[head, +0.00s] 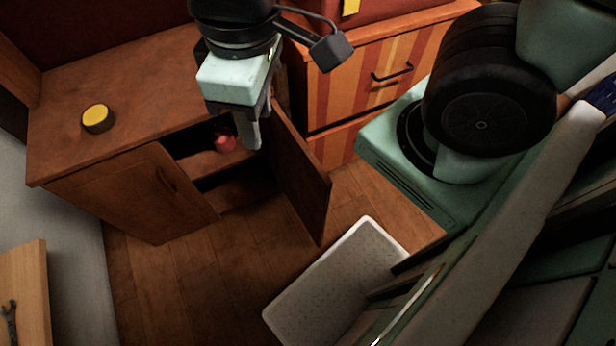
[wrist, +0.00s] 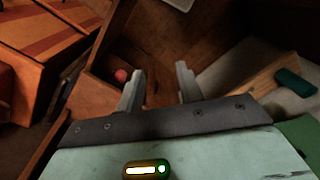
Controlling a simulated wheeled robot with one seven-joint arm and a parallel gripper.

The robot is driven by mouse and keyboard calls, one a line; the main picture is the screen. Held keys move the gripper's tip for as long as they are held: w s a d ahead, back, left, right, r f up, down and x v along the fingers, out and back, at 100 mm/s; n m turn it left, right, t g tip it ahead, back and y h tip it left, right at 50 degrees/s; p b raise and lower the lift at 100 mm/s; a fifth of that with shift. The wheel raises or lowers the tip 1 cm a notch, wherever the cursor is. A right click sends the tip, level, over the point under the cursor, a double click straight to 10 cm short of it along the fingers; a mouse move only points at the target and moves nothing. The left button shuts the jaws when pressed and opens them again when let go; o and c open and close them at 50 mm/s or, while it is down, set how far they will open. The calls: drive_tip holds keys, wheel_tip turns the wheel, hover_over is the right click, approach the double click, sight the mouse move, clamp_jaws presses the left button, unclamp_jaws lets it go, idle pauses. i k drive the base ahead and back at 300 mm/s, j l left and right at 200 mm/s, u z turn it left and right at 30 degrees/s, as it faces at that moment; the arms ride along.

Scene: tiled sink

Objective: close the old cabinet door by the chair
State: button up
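The old brown wooden cabinet (head: 120,125) stands at the left in the head view. Its right door (head: 300,172) is swung open toward the floor, and its left door (head: 150,190) is shut. My gripper (head: 250,136) points down over the open compartment, on the left, inner side of the open door. Whether it touches the door cannot be told. In the wrist view my gripper (wrist: 160,86) has its two fingers apart with nothing between them. I cannot make out a chair for certain.
A red round object (head: 225,142) sits inside the cabinet; it also shows in the wrist view (wrist: 122,75). A yellow-topped black item (head: 97,118) lies on the cabinet top. A striped drawer unit (head: 345,85) stands behind the door. A white perforated panel (head: 335,285) is low in front.

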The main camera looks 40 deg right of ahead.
sight(307, 186)
drive_tip(key=l+u, duration=0.2)
drive_tip(key=l, duration=0.2)
drive_tip(key=k+l+u, duration=0.15)
drive_tip(key=l, duration=0.25)
drive_tip(key=l+u, duration=0.2)
drive_tip(key=l, duration=0.15)
drive_tip(key=k+l+u, duration=0.2)
drive_tip(key=l, duration=0.15)
drive_tip(key=k+l+u, duration=0.2)
drive_tip(key=l, duration=0.15)
drive_tip(key=k, duration=0.5)
